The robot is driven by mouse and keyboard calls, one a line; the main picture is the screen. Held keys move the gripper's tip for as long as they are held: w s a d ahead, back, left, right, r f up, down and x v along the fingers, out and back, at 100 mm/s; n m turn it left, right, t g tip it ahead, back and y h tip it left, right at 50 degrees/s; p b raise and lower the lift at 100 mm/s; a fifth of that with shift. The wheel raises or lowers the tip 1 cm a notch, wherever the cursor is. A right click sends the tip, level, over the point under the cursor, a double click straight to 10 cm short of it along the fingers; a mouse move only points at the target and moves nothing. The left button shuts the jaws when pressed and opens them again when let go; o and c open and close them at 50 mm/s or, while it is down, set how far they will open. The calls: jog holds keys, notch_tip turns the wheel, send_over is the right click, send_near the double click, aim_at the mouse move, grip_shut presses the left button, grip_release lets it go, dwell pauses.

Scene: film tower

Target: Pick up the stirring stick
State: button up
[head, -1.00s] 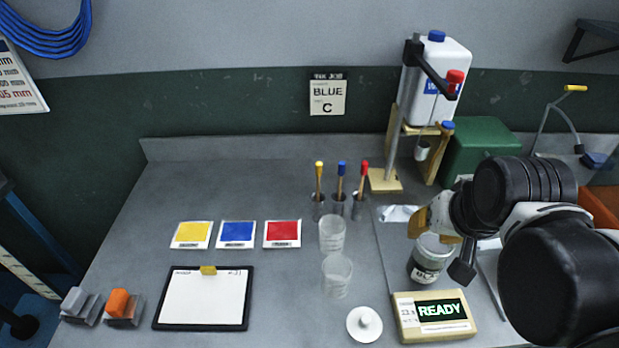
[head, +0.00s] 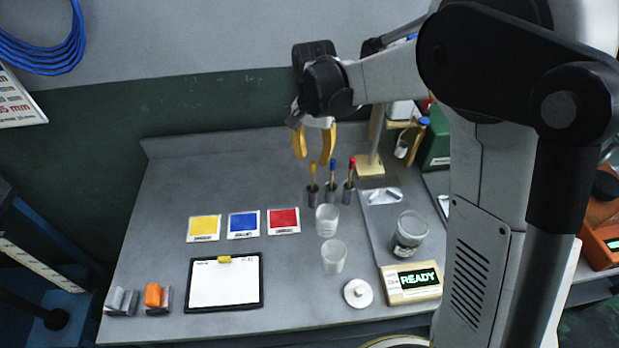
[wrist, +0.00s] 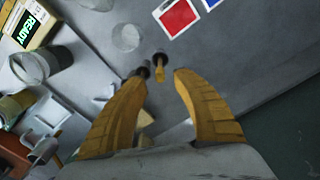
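Three stirring sticks stand upright in separate small grey holders on the bench: one with a yellow tip (head: 313,172), one with a blue tip (head: 333,168) and one with a red tip (head: 351,167). My gripper (head: 313,160) is open and empty, fingers pointing down, just above the yellow-tipped stick in the head view. In the wrist view, the yellow-tipped stick (wrist: 160,72) shows in the gap between the two yellow fingers. A second dark holder shows beside the left fingertip there; the other sticks are mostly hidden behind that finger.
Colour cards (head: 243,224) and a clipboard (head: 224,291) lie left. A dispenser stand (head: 371,165) is behind right.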

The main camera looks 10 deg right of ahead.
aim_at(313, 172)
notch_tip(313, 172, down, 8)
jog(key=shift+r+b, duration=0.1)
jog(key=shift+b, duration=0.8)
grip_shut()
